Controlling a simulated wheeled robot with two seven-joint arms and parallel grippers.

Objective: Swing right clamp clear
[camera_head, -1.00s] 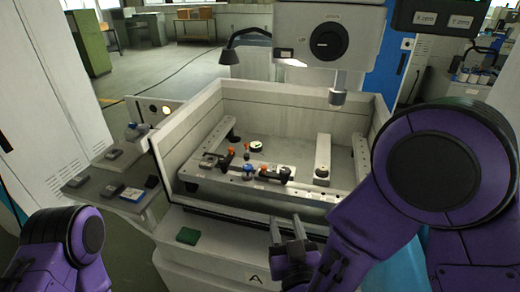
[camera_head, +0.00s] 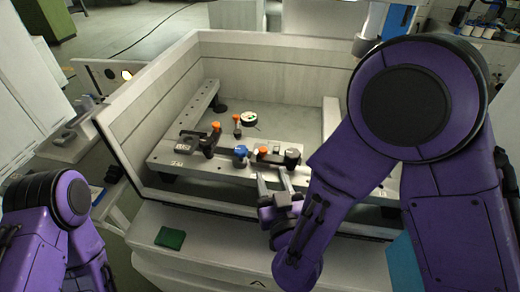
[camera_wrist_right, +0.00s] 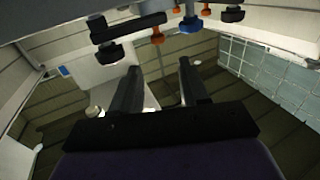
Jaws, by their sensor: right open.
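The right clamp (camera_head: 278,156) is a dark bar with an orange knob and a black knob, on the pale rail in the machine tank. A blue knob (camera_head: 240,152) stands just left of it. The left clamp (camera_head: 200,140), also dark with an orange knob, is further left on the rail. My right gripper (camera_head: 274,180) is open and empty, its fingers just in front of the right clamp; contact cannot be told. In the wrist view the open fingers (camera_wrist_right: 160,85) point toward dark clamp parts and coloured knobs at the top. My left gripper is out of frame.
The tank wall (camera_head: 130,120) rises on the left and at the back. A round dial (camera_head: 248,118) and a small orange-topped post (camera_head: 237,125) stand behind the rail. The machine head (camera_head: 366,40) hangs at the back right.

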